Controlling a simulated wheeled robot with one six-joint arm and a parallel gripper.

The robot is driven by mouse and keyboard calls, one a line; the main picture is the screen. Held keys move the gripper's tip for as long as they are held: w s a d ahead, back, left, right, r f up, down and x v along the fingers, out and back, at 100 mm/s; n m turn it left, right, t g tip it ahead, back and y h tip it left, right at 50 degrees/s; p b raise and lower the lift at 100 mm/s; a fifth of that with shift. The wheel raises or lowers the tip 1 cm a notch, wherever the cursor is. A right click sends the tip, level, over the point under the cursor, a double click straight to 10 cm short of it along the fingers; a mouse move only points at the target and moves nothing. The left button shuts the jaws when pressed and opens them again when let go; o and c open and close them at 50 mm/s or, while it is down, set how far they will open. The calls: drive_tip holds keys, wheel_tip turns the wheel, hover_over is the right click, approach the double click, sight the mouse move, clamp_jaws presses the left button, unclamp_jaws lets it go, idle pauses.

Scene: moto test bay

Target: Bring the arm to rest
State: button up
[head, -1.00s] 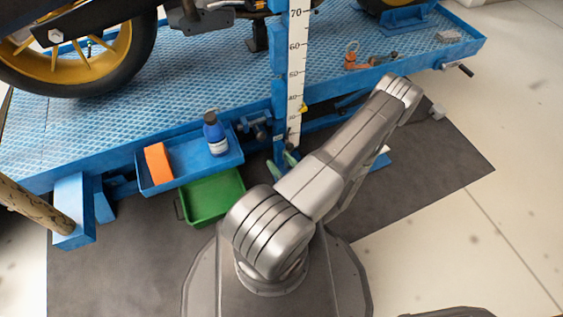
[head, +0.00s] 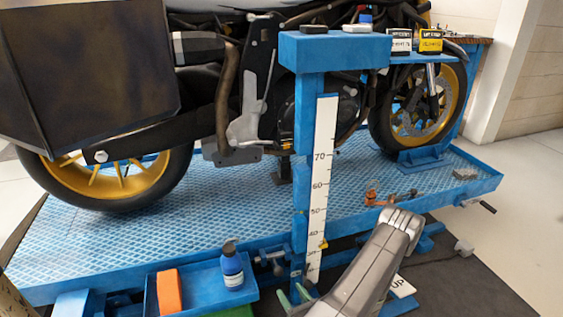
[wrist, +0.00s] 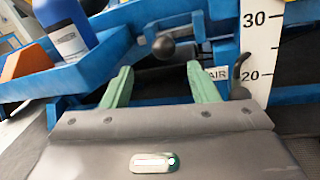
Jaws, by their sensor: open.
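My gripper (wrist: 161,88) shows in the wrist view with its two green fingers apart and nothing between them. In the head view its green fingertips (head: 292,297) show low in the picture, at the foot of the white ruler post. My grey arm (head: 375,262) reaches up from the bottom edge and folds back down toward the gripper. Behind the fingers in the wrist view are a dark round knob (wrist: 163,47) and blue lift framework. The gripper appears apart from these.
A blue tray (head: 203,290) holds an orange block (head: 169,292) and a blue bottle (head: 232,268), left of the gripper. The ruler (head: 320,190) stands close by. A motorcycle (head: 330,110) stands on the blue lift platform (head: 120,235). Grey mat and pale floor lie to the right.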

sight(280, 275)
drive_tip(key=b+x, duration=0.2)
drive_tip(key=x, duration=0.8)
